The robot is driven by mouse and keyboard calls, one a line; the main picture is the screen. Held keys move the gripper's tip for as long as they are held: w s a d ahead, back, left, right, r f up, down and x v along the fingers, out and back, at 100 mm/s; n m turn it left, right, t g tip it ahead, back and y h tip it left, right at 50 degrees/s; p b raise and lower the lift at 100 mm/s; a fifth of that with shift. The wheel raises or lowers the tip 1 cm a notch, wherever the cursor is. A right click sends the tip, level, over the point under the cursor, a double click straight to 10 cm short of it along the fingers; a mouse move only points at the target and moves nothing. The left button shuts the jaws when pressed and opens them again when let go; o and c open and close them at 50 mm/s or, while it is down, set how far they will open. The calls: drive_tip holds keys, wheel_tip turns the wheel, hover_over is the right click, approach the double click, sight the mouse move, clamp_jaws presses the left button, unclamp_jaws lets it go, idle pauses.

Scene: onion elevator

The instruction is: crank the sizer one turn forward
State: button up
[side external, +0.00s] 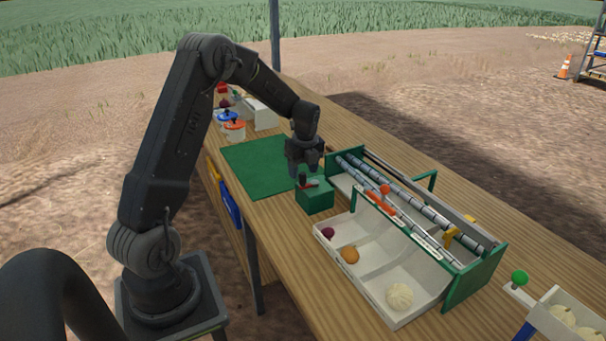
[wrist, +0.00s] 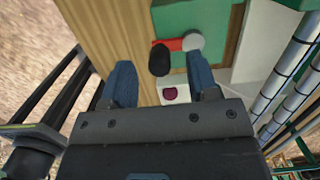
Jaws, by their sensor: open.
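The sizer (side external: 460,262) has green end plates and long grey rollers over a white sorting tray. Its crank sits on a green box (side external: 315,201) at the near left end. In the wrist view the crank has a red arm (wrist: 176,45), a round grey hub (wrist: 192,42) and a black knob (wrist: 159,60). My gripper (side external: 304,172) is just above the box, pointing down. In the wrist view my gripper (wrist: 160,66) is open, and the knob shows between its fingertips. I cannot tell if the fingers touch it.
The white tray (side external: 380,314) holds a purple onion (side external: 328,233), an orange onion (side external: 350,255) and a pale onion (side external: 399,297). A green mat (side external: 255,165) lies bare behind the box. Cups and a white bin (side external: 260,115) stand farther back.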

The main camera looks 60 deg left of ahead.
sight(303, 173)
drive_tip(key=shift+r, duration=2.15)
drive_tip(key=s+d+r+n+t, duration=0.1)
drive_tip(key=s+d+r+n, duration=0.25)
drive_tip(key=d+r, duration=0.35)
drive_tip(key=s+d+r+n+t, duration=0.2)
drive_tip(key=d+r+n, duration=0.25)
drive_tip(key=d, duration=0.35)
drive_tip(key=s+d+r+n+t+h, duration=0.1)
drive_tip(key=s+d+r+n+t, duration=0.1)
drive_tip(key=s+d+n, duration=0.8)
drive_tip(key=s+d, duration=0.3)
drive_tip(key=s, duration=0.2)
drive_tip(key=shift+s+t, duration=0.3)
drive_tip(key=shift+s, duration=0.1)
